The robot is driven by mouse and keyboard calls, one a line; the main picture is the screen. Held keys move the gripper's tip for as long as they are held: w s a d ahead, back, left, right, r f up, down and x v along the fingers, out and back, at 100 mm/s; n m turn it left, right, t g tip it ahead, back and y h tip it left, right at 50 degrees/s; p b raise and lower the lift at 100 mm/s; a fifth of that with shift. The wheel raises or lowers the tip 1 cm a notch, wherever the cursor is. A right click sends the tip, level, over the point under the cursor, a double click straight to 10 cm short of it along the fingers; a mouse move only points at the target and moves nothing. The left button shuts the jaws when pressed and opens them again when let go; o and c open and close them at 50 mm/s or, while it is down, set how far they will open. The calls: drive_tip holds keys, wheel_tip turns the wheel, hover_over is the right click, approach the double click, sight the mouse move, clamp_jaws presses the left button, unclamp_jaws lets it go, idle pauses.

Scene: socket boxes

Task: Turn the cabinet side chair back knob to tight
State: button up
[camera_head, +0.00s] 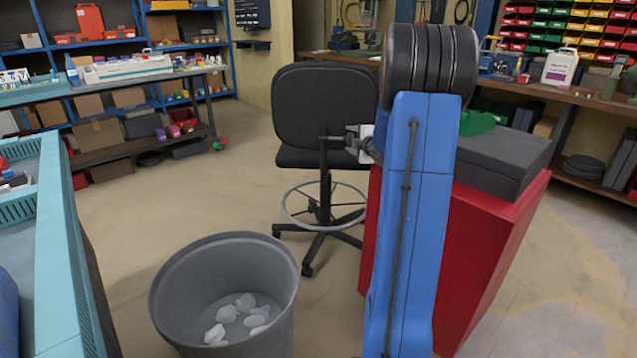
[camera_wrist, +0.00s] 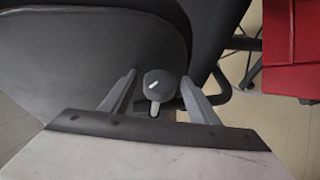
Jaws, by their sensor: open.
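The black office chair (camera_head: 322,105) stands left of the red cabinet (camera_head: 495,235), with its back facing me. In the wrist view, the chair's dark round knob (camera_wrist: 158,83) has a short white mark on top and a pale stem below it. My gripper (camera_wrist: 159,77) is open, with one finger on each side of the knob. I cannot tell whether the fingers touch it.
A grey bin (camera_head: 175,285) with crumpled white paper stands in front of the chair. A dark grey case (camera_head: 505,160) lies on the cabinet. A light blue bench (camera_head: 62,240) is at the left. Workbenches and shelves line the back. Floor is clear left of the chair.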

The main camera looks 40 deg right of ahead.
drive_tip(key=shift+f+n+t+h, duration=0.1)
drive_tip(key=shift+n+t+h, duration=0.35)
drive_tip(key=shift+t, duration=0.75)
drive_tip(key=shift+f+n+t+h, duration=0.1)
drive_tip(key=shift+n+t+h, duration=0.15)
drive_tip(key=shift+n+t, duration=0.7)
drive_tip(key=f+v, duration=0.1)
drive_tip(key=v, duration=1.6)
drive_tip(key=w+a+r+m+g, duration=0.1)
drive_tip(key=w+a+m+g, duration=0.15)
drive_tip(key=a, duration=0.35)
drive_tip(key=w+a+r+m+g, duration=0.2)
drive_tip(key=a+m, duration=0.1)
drive_tip(key=a, duration=0.2)
drive_tip(key=s+a+m+g+y, duration=0.1)
drive_tip(key=s+a+m+g, duration=0.2)
drive_tip(key=a, duration=0.9)
drive_tip(key=shift+s+m+y, duration=0.3)
drive_tip(key=shift+s+m, duration=0.65)
drive_tip(key=shift+s, duration=0.15)
drive_tip(key=shift+r, duration=0.15)
